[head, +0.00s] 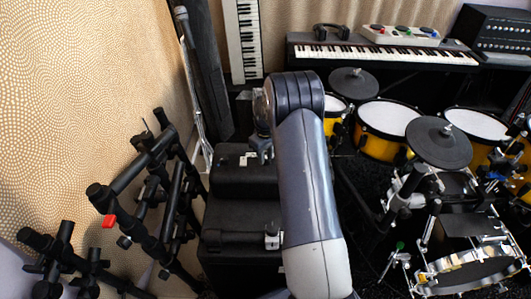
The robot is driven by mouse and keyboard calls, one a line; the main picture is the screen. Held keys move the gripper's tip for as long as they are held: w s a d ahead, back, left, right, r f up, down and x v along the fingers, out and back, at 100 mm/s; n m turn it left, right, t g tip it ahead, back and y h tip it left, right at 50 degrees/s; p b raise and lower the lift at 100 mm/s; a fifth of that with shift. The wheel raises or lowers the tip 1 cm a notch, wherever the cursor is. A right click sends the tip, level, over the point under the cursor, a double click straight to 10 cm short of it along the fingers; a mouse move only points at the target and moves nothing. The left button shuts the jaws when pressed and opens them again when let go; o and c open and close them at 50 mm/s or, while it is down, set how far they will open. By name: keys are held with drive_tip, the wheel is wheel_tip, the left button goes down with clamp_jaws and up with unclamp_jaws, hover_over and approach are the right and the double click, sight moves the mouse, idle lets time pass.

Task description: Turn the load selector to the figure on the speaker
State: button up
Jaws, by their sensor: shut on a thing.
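My gripper (262,151) points down at the back part of a black box, just left of my grey upper arm link. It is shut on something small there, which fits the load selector. The selector itself, its pointer and its markings are hidden or too small to make out. The black box (228,181) sits on a larger black cabinet (225,238), which may be the speaker. I cannot read any figure on it. A small pale mark shows on the box close to the gripper.
Folded black stands (150,195) crowd the left by the patterned wall. A yellow drum kit (385,130) fills the right. An upright keyboard (243,40) leans behind my gripper, and a long keyboard (380,54) stands at the back. A black amplifier (495,35) is at the far right.

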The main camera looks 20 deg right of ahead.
sight(266, 157)
drive_tip(key=m+p, duration=0.1)
drive_tip(key=m, duration=0.4)
drive_tip(key=shift+m, duration=0.3)
drive_tip(key=m, duration=0.5)
drive_tip(key=shift+d, duration=0.1)
drive_tip(key=shift+m, duration=0.3)
drive_tip(key=o, duration=1)
drive_tip(key=shift+c, duration=0.2)
drive_tip(key=shift+r, duration=0.1)
wheel_tip(266, 157, up, 11)
drive_tip(key=p, duration=0.2)
